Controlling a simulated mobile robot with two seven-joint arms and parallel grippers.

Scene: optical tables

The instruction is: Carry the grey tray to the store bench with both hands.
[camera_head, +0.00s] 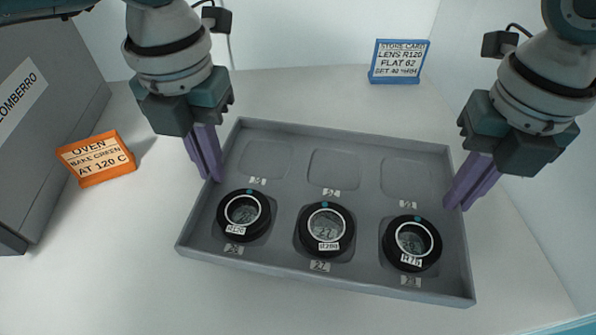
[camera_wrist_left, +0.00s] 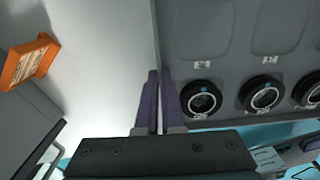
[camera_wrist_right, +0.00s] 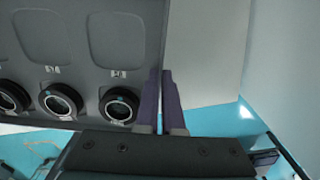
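The grey tray (camera_head: 290,262) lies on the white bench top, with three black ring-shaped lens mounts in its front row of recesses: a left one (camera_head: 243,215), a middle one (camera_head: 326,231) and a right one (camera_head: 411,243). The back row of recesses is empty. My left gripper (camera_head: 214,178) is at the tray's left wall, its purple fingers close together across the rim. My right gripper (camera_head: 452,205) is at the right wall in the same way. In the left wrist view (camera_wrist_left: 155,75) and the right wrist view (camera_wrist_right: 163,75) the fingers sit close together at the tray's edge.
An orange oven card (camera_head: 97,158) stands to the left, beside a grey box-like unit (camera_head: 50,110). A blue store card (camera_head: 398,62) stands behind the tray at the back right. The bench in front of the tray is clear. A pale wall rises at the right.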

